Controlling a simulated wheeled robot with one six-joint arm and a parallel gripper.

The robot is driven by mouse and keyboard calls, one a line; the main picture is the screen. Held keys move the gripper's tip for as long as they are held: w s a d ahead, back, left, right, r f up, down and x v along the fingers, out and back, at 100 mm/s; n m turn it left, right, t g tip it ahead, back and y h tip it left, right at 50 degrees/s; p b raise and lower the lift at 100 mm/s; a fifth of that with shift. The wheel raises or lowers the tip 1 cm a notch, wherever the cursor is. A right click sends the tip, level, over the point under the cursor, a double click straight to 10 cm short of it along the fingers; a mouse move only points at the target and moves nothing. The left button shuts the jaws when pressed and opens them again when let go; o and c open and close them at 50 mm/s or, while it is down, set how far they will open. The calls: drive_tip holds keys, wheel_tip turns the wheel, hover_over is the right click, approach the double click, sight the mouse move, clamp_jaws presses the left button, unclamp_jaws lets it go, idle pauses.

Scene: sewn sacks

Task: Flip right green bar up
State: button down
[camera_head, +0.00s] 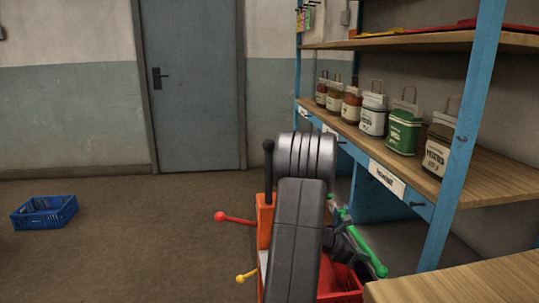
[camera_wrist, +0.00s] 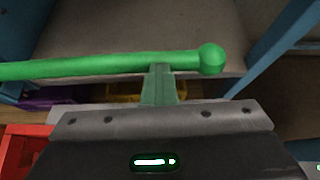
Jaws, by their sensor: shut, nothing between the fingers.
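The green bar (camera_head: 365,243) is on the right side of my body in the head view, sloping down to a ball end at lower right. In the wrist view the green bar (camera_wrist: 100,67) runs nearly level across the picture, with its round ball end at right. My gripper (camera_wrist: 160,70) is shut and empty, its fingertips at the bar's near edge, close to the ball end. They overlap the bar in the picture; I cannot tell whether they touch. In the head view my gripper (camera_head: 352,238) is partly hidden behind my arm, beside the bar.
A blue shelf post (camera_head: 465,140) and a shelf with sacks (camera_head: 404,130) stand at right. A wooden tabletop (camera_head: 470,282) is close at lower right. A blue crate (camera_head: 44,212) lies on the floor at left. The floor before the door (camera_head: 195,85) is clear.

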drive_tip(key=shift+w+a+r+b, duration=0.2)
drive_tip(key=shift+a+r+b, duration=0.2)
drive_tip(key=shift+a+b, duration=0.35)
drive_tip(key=shift+w+a+r+b, duration=0.15)
drive_tip(key=shift+a+r+b, duration=0.35)
drive_tip(key=shift+a, duration=0.4)
drive_tip(key=shift+w+a+r+b, duration=0.2)
drive_tip(key=shift+a+r+b, duration=0.15)
drive_tip(key=shift+a+b, duration=0.45)
drive_tip(key=shift+r+p, duration=0.15)
drive_tip(key=shift+p, duration=0.15)
